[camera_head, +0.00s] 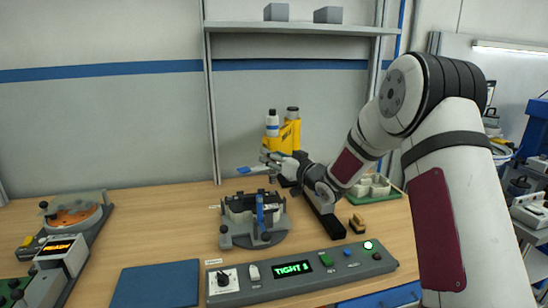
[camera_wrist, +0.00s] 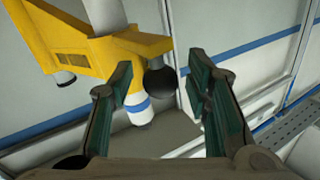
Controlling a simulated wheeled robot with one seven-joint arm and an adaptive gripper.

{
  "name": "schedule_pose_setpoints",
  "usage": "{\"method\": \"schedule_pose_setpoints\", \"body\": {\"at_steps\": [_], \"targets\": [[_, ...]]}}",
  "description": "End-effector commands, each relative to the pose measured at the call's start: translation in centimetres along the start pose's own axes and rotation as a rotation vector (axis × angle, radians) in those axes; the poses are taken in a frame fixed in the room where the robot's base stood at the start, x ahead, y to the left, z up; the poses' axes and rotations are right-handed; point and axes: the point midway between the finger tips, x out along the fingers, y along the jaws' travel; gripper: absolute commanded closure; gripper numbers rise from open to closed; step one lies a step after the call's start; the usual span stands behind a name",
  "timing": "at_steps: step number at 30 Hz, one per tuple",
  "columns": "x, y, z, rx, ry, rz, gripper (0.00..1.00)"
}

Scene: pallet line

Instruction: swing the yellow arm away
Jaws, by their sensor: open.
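The yellow arm (camera_head: 291,134) stands upright at the back of the bench, with a white, blue-banded cylinder (camera_head: 272,124) on its left. In the wrist view the yellow arm (camera_wrist: 100,48) fills the upper left, with a dark round knob (camera_wrist: 161,82) at its right. My gripper (camera_wrist: 160,78) is open, and the knob shows between its two fingertips, with gaps on both sides. How deep the knob sits between the fingers I cannot tell. In the head view my gripper (camera_head: 268,162) is in front of the yellow arm and hides its lower part.
A dark fixture with a blue clamp (camera_head: 261,212) stands in front of my gripper. A control panel (camera_head: 342,284) with a lit green display reading TIGHT lies at the front. A blue mat (camera_head: 157,284) lies left of it. A shelf (camera_head: 300,28) hangs above.

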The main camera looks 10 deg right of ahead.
Motion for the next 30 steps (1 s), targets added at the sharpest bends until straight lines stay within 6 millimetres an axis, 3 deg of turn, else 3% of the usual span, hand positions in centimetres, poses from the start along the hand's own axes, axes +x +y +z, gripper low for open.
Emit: {"method": "schedule_pose_setpoints", "body": {"at_steps": [8,14,15,23,30], "targets": [[0.2,0.0,0.0,0.001,-0.001,0.0,0.56],[0.1,0.0,0.0,0.001,-0.001,0.0,0.97],[0.1,0.0,0.0,0.001,-0.001,0.0,1.0],[0.0,0.2,0.0,0.0,-0.002,-0.005,1.0],[-1.6,1.7,-0.3,0.0,-0.012,-0.057,1.0]]}}
